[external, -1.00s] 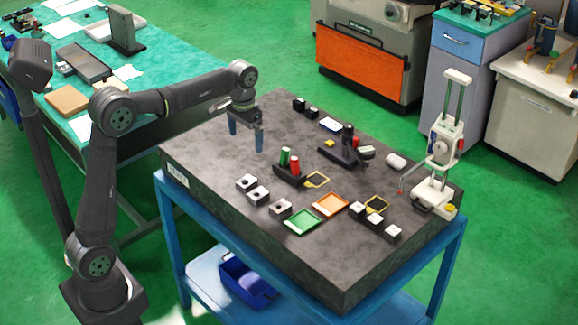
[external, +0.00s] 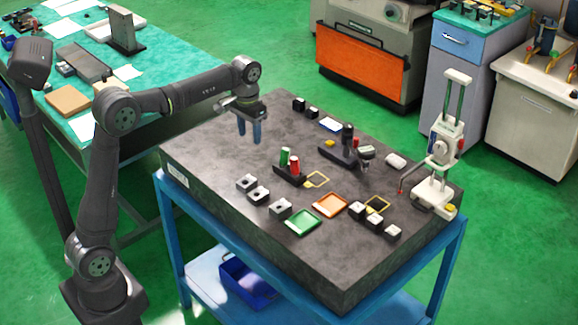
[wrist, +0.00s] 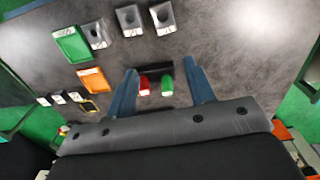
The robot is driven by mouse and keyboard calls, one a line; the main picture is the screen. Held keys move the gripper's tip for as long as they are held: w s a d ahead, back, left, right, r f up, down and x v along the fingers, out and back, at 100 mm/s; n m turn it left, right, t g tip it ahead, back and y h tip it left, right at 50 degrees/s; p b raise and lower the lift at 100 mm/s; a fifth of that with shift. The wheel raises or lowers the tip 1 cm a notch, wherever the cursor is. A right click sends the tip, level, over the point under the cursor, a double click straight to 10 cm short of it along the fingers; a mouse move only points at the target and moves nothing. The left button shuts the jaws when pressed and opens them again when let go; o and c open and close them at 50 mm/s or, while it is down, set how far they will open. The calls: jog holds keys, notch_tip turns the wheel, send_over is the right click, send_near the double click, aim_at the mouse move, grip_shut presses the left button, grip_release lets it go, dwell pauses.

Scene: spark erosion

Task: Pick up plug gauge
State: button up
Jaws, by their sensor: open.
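The plug gauge appears to be the piece with a green and a red cylinder. The green cylinder (external: 285,157) and red cylinder (external: 294,164) stand at a black holder (external: 288,175) on the dark stone plate. The wrist view also shows the red end (wrist: 143,85) and green end (wrist: 167,86), side by side in front of the black holder (wrist: 158,66). My gripper (external: 249,138) is open and empty above the plate, left of and behind the holder. In the wrist view both ends show between the blue fingers (wrist: 160,70).
Grey bored blocks (external: 258,194), a green tray (external: 302,223) and an orange tray (external: 331,205) lie nearby. A dark fixture (external: 346,150) and a white height stand (external: 442,150) are to the right.

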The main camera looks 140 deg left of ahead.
jog(key=w+a+r+n+t, duration=0.15)
jog(key=w+a+n, duration=0.3)
jog(key=a, duration=0.55)
send_near(294, 159)
jog(key=shift+n+g, duration=0.25)
jog(key=shift+n, duration=0.2)
jog(key=f, duration=0.6)
jog(key=shift+w+d+f, duration=0.15)
jog(key=shift+w, duration=0.15)
jog(key=shift+w+a+f, duration=0.1)
jog(key=shift+w+f, duration=0.05)
jog(key=shift+f, duration=0.75)
jog(key=shift+w+a+f, duration=0.1)
jog(key=shift+w+f, duration=0.1)
jog(key=shift+f, duration=0.7)
jog(key=shift+w+a+f, duration=0.1)
jog(key=shift+w+f, duration=0.05)
jog(key=shift+f, duration=0.75)
jog(key=shift+c, duration=0.4)
jog(key=shift+y, duration=0.3)
grip_shut()
